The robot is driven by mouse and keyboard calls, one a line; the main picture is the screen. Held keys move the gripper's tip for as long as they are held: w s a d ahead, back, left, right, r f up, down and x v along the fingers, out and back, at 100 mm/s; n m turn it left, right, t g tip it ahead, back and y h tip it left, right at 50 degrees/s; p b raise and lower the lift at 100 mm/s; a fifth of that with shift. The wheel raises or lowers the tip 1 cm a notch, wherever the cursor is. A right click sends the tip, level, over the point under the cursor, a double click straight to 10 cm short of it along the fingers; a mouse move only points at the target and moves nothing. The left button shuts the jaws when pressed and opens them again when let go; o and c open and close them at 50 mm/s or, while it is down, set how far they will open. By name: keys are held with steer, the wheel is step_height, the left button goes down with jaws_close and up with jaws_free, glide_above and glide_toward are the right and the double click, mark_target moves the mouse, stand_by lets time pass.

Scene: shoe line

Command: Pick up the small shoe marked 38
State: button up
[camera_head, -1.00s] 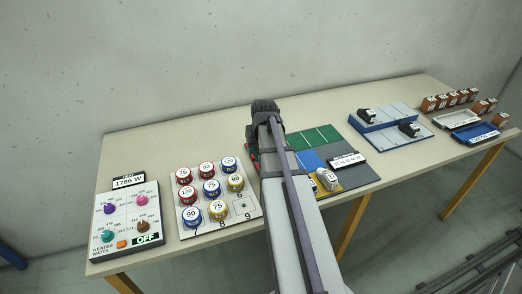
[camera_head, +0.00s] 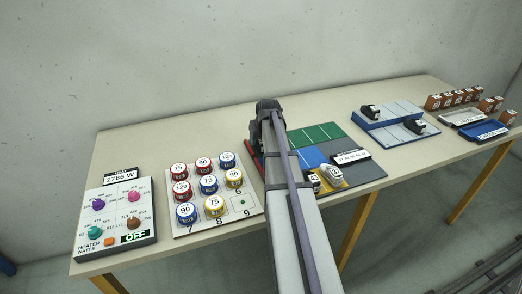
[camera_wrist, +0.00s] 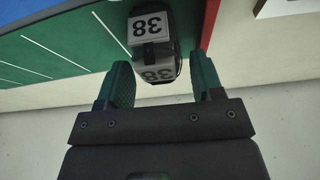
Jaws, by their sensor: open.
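The small shoe marked 38 (camera_wrist: 151,32) is dark with light grey label faces. In the wrist view it sits at the edge of a green mat (camera_wrist: 75,28), beside a red strip (camera_wrist: 209,24). My gripper (camera_wrist: 163,68) is open, its two green-padded fingers on either side of the shoe's near end. A small gap shows at each side. Whether the pads touch it cannot be told. In the head view, my arm hides the shoe and my fingertips.
In the head view, the green mat (camera_head: 315,134) adjoins blue and yellow areas. A pale shoe (camera_head: 331,175) and a 43 label (camera_head: 313,180) are near my arm. Numbered cans (camera_head: 208,185) stand left; blue racks with dark shoes (camera_head: 369,112) stand right.

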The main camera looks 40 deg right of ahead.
steer(key=shift+b+x, duration=0.45)
steer(key=shift+x, duration=0.8)
steer(key=shift+s+r, duration=0.1)
steer(key=shift+r, duration=0.1)
steer(key=shift+c, duration=0.2)
steer(key=c, duration=0.7)
steer(key=shift+o, duration=0.2)
